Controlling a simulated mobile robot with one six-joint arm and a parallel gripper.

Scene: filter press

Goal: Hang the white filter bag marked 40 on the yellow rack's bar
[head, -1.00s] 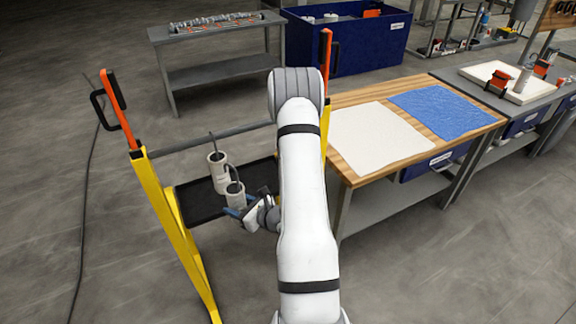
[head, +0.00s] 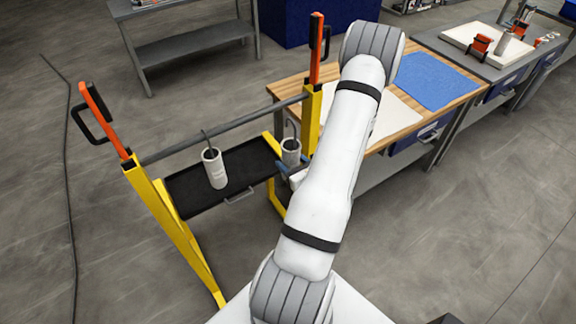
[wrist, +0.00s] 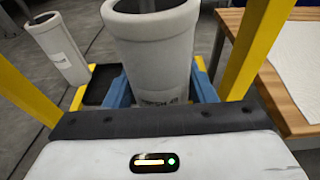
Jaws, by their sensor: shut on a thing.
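My gripper (head: 285,168) has blue fingers shut on a white cylindrical filter bag (head: 291,152) with a dark hook on top. The held bag is roughly upright beside the rack's right post, and its hook shows just below the bar in the head view. The wrist view shows this bag (wrist: 152,50) between the fingers; its print is partly hidden, and I cannot read a 40. The yellow rack's grey bar (head: 235,124) runs between two posts. Another white bag (head: 214,170) is at the bar's left-middle, its hook at the bar; it also shows in the wrist view (wrist: 60,50).
A black tray (head: 190,196) sits low on the rack. Orange-and-black handles (head: 103,118) top the posts. A wooden table (head: 290,86) with white and blue cloths stands close behind the right post. Floor left of the rack is clear, apart from a cable (head: 68,170).

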